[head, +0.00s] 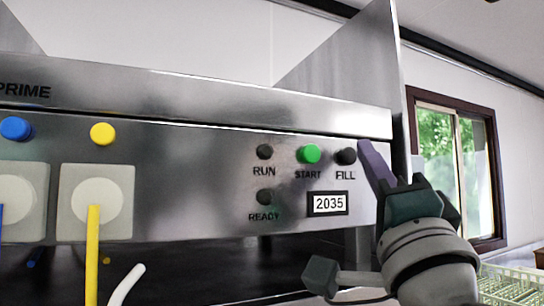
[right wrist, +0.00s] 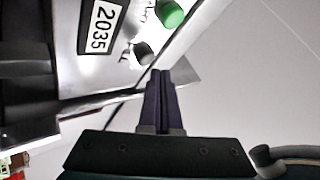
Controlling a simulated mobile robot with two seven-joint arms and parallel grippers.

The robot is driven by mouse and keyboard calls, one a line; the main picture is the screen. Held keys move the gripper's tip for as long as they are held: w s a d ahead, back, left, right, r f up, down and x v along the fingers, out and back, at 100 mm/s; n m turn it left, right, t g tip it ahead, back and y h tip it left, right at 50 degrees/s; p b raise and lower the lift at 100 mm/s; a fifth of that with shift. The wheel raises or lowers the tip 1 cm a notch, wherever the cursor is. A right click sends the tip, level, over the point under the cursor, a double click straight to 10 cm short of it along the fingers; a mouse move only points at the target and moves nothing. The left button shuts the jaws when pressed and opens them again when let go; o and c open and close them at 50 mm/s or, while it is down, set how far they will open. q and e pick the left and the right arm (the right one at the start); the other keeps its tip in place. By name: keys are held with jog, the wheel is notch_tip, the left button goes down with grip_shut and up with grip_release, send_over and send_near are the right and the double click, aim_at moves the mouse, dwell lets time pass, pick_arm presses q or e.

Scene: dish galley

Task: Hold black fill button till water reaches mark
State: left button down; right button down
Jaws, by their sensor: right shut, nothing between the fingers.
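The black FILL button (head: 345,156) sits at the right end of the steel front panel (head: 210,165), right of the green START button (head: 310,153). My right gripper (head: 366,147) is shut and empty, its dark purple fingers pointing up just right of the FILL button. In the right wrist view the closed fingertips (right wrist: 161,74) lie just below and right of the black button (right wrist: 143,53). They look slightly apart from it; the exact depth gap is unclear. The green button (right wrist: 170,13) is farther up. No water or level mark shows. My left gripper is not in view.
A display (head: 328,203) reads 2035, with RUN (head: 265,152) and READY (head: 265,197) lamps nearby. A blue knob (head: 15,129) and a yellow knob (head: 102,133) are at left. A steel ledge (head: 220,100) overhangs the panel. A rack (head: 515,285) stands at lower right.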

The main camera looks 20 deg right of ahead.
jog(key=shift+w, duration=0.15)
jog(key=shift+w+h, duration=0.25)
jog(key=shift+h, duration=0.05)
jog(key=shift+w, duration=0.35)
dwell(0.6)
jog(key=shift+w, duration=0.1)
dwell(0.5)
dwell(0.8)
dwell(0.9)
dwell(0.8)
